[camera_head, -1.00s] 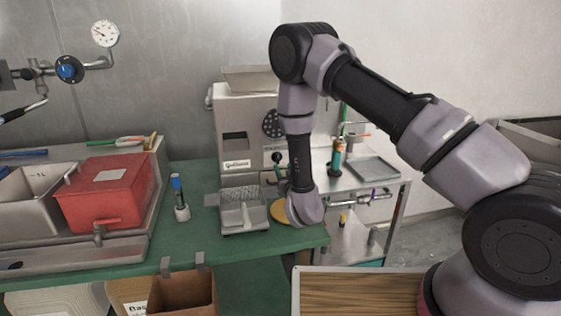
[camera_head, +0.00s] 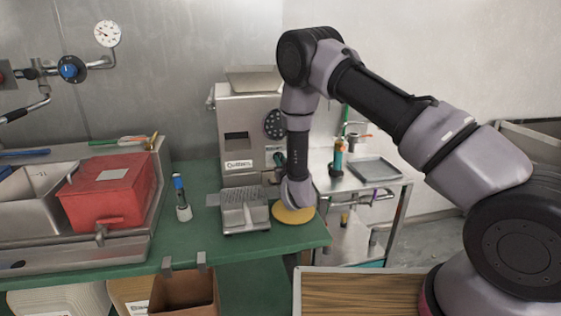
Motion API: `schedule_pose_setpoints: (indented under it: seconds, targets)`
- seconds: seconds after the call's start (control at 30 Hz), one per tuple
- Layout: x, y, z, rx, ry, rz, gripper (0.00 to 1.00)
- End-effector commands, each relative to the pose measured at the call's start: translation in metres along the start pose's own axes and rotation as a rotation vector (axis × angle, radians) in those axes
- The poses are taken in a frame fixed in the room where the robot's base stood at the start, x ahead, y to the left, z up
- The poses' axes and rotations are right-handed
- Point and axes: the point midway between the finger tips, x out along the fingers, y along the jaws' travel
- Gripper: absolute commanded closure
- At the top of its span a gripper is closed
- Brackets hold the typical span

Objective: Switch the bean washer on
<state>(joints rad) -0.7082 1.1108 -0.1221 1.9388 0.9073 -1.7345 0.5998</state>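A grey box-shaped machine (camera_head: 236,112) with a front label and a round dark vent stands at the back of the green table. I cannot read its label, and no part is clearly marked as the bean washer. A metal sink unit (camera_head: 125,247) with a red lidded box (camera_head: 109,190) and a front tap stands at the left. My gripper (camera_head: 279,165) is at the lower front right of the machine, mostly hidden by my wrist. Its fingers are too small and dark to tell whether they are open, or whether they touch the machine. My arm hides the machine's right front.
Pipes with a blue valve (camera_head: 69,68) and a gauge (camera_head: 108,34) are on the wall. A steel side table (camera_head: 395,180) stands at right.

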Motion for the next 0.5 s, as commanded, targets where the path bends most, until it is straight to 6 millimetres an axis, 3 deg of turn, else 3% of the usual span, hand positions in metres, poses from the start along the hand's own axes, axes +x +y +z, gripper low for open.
schedule_pose_setpoints:
  seconds: [0.5]
  targets:
    - [-0.0003, -0.0012, 0.0002, -0.122, 0.0, -0.001, 1.0]
